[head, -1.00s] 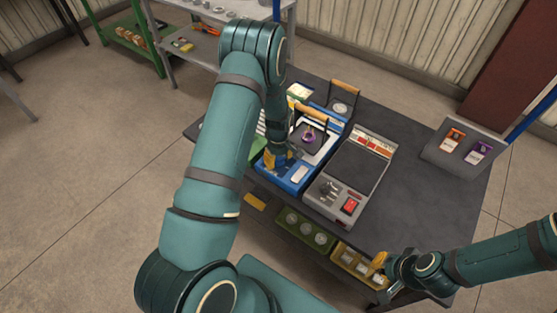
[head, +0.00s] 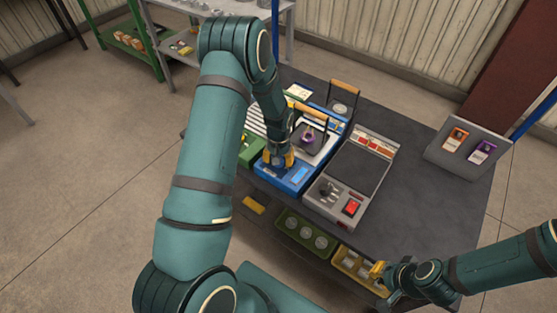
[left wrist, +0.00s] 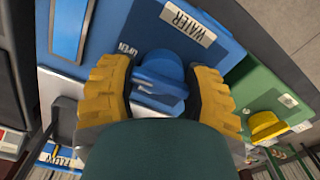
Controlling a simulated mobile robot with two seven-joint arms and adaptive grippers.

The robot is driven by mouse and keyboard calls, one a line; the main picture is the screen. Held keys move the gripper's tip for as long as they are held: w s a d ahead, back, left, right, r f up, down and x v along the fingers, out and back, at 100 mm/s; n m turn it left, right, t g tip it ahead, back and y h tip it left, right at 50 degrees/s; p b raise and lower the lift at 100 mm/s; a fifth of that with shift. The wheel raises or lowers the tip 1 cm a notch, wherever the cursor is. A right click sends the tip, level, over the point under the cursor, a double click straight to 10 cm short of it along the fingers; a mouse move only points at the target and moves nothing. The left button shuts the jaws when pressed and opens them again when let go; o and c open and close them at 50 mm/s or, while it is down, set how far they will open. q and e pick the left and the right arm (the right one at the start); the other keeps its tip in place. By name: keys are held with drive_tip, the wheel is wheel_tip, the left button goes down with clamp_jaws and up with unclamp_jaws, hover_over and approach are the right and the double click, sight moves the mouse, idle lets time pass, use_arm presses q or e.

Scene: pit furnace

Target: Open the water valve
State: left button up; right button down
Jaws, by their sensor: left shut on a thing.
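The water valve is a blue knob (left wrist: 160,77) on a blue panel (left wrist: 125,25) with labels reading "WATER" and "OPEN" in the left wrist view. My left gripper (left wrist: 163,88) has its two yellow fingers around the knob, one on each side, and is shut on it. In the head view the left gripper (head: 277,160) is at the front of the blue unit (head: 294,183), and its fingers hide the knob. My right gripper (head: 378,270) is near the table's front right edge, away from the valve. Its fingers are too small to judge.
A green unit (left wrist: 262,80) with a yellow knob (left wrist: 266,125) stands beside the blue panel. A grey control box (head: 353,175) with a red switch is to its right. A tilted panel (head: 466,148) stands at the right. The dark table is clear between them.

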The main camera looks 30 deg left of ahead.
use_arm(q)
drive_tip(key=shift+a+m, duration=0.1)
drive_tip(key=shift+m, duration=0.4)
idle(0.3)
drive_tip(key=o, duration=1)
drive_tip(key=shift+r, duration=0.1)
wheel_tip(320, 180, up, 12)
drive_tip(key=shift+f, duration=0.1)
